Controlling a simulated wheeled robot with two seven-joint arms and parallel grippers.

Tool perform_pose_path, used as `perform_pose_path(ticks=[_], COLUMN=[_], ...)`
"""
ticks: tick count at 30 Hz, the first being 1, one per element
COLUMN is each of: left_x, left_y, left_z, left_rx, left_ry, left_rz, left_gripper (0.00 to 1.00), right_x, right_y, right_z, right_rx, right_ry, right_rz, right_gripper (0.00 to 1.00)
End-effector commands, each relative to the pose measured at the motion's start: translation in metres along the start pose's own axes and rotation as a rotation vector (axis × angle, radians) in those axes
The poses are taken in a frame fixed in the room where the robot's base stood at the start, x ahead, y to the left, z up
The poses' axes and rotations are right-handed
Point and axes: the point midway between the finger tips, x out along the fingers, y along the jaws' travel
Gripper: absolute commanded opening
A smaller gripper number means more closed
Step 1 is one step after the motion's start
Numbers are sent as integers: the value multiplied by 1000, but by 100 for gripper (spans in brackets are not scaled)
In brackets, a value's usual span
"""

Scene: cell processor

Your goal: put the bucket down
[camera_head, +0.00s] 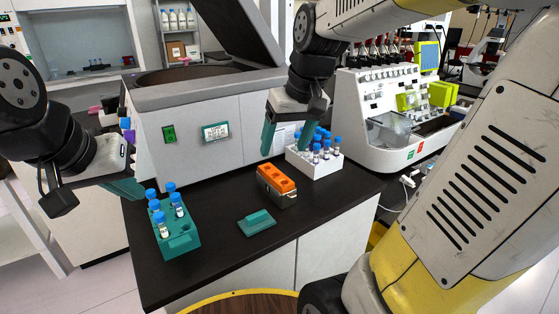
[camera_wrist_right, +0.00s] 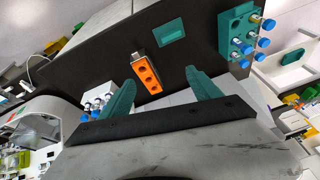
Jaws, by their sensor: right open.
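The bucket (camera_head: 277,188), a grey block with an orange top with round holes, stands upright on the black counter (camera_head: 225,268). In the right wrist view the bucket (camera_wrist_right: 146,75) lies between and ahead of the two fingers. My right gripper (camera_head: 287,138) is open and empty, apart from the bucket, above and behind it. Its teal fingers also show in the right wrist view (camera_wrist_right: 160,78). My left gripper (camera_head: 124,188) is at the left edge of the counter, away from the bucket; its finger gap cannot be made out.
A teal rack (camera_head: 180,243) with several blue-capped tubes stands front left. A flat teal piece (camera_head: 256,223) lies before the bucket. A white rack (camera_head: 318,165) of blue-capped tubes stands behind the bucket. The large open-lidded machine (camera_head: 205,110) and a white analyser (camera_head: 385,110) stand at the back.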

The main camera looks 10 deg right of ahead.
Motion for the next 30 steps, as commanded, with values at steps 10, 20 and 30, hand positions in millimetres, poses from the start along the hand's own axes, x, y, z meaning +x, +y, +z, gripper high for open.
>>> perform_pose_path(ticks=[10,20,30], left_x=[0,0,0], left_y=[0,0,0], left_z=[0,0,0], left_rx=[0,0,0], left_ry=[0,0,0], left_rz=[0,0,0], left_gripper=[0,0,0], right_x=[-27,-27,-27], right_y=[-28,-30,-30], right_z=[84,93,92], right_rx=[98,110,109], right_ry=[213,233,232], right_rz=[-19,-20,-20], right_gripper=[72,72,72])
